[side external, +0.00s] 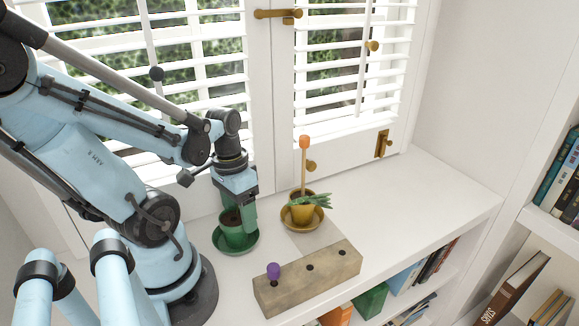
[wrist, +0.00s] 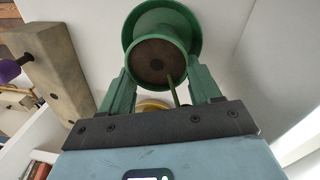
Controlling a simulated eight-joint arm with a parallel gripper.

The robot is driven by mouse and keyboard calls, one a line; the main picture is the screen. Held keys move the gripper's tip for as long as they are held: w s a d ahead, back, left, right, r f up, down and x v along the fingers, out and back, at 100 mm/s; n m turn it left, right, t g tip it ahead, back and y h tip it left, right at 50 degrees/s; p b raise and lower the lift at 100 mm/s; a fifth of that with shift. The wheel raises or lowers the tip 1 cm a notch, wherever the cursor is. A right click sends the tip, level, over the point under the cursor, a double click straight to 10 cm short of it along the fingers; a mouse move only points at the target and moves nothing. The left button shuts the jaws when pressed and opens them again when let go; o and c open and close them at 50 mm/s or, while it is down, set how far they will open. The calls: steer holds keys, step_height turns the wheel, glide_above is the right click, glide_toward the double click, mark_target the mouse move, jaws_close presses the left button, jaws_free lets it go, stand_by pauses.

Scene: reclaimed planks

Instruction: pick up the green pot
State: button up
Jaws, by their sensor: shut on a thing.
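The green pot (side external: 233,235) holds brown soil and stands upright over a green saucer (side external: 251,247) on the white shelf top. I cannot tell whether it touches the saucer. My gripper (side external: 240,212) points down and is shut on the pot, its fingers partly hiding it in the side view. In the wrist view, the green fingers of my gripper (wrist: 161,88) lie on either side of the pot (wrist: 160,38). The soil has a dark hole in the middle, and the saucer (wrist: 190,22) shows behind the pot.
A yellow pot (side external: 303,214) with a plant and an orange-tipped stick stands to the right on a yellow saucer (side external: 287,222). A wooden block (side external: 325,280) with holes and a purple knob (side external: 273,271) lies in front. Shuttered windows stand behind. The shelf's right part is clear.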

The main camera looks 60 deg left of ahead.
steer(key=shift+r, duration=0.1)
steer(key=shift+r, duration=0.7)
steer(key=r, duration=0.2)
steer(key=shift+d+r, duration=0.35)
steer(key=shift+r, duration=0.05)
steer(key=d+r, duration=0.9)
steer(key=d, duration=0.2)
steer(key=shift+s+r, duration=0.3)
steer(key=shift+s, duration=0.05)
